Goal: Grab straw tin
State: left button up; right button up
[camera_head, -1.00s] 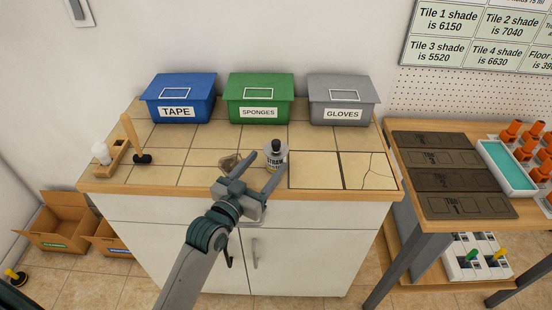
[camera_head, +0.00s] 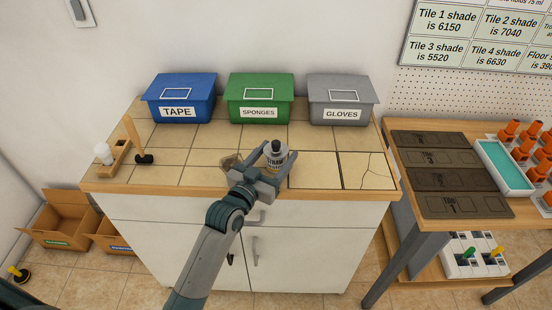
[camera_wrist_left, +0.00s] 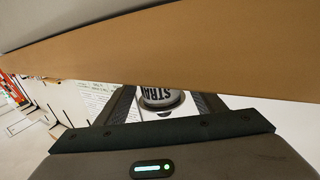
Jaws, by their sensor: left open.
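The straw tin (camera_head: 274,156) is a grey, bottle-like container with a dark cap and a white label. It stands upright near the front edge of the tiled counter. My left gripper (camera_head: 268,160) is open at the tin, with its fingers on either side of the tin's lower part. In the left wrist view the tin (camera_wrist_left: 161,97), lettered "STRA", shows between the two fingers, partly hidden by a brown edge. Whether the fingers touch it I cannot tell. My right gripper is not in view.
Blue tape (camera_head: 180,98), green sponges (camera_head: 259,98) and grey gloves (camera_head: 342,100) bins stand at the counter's back. A small brown object (camera_head: 229,162) lies left of the tin. A cracked tile (camera_head: 368,171) is to the right. A wooden-handled tool (camera_head: 136,140) stands at left.

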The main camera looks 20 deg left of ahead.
pick_arm(q)
jog(key=c, duration=1.2)
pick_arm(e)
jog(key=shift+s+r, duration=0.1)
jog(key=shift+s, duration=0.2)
pick_arm(q)
jog(key=shift+r, duration=0.15)
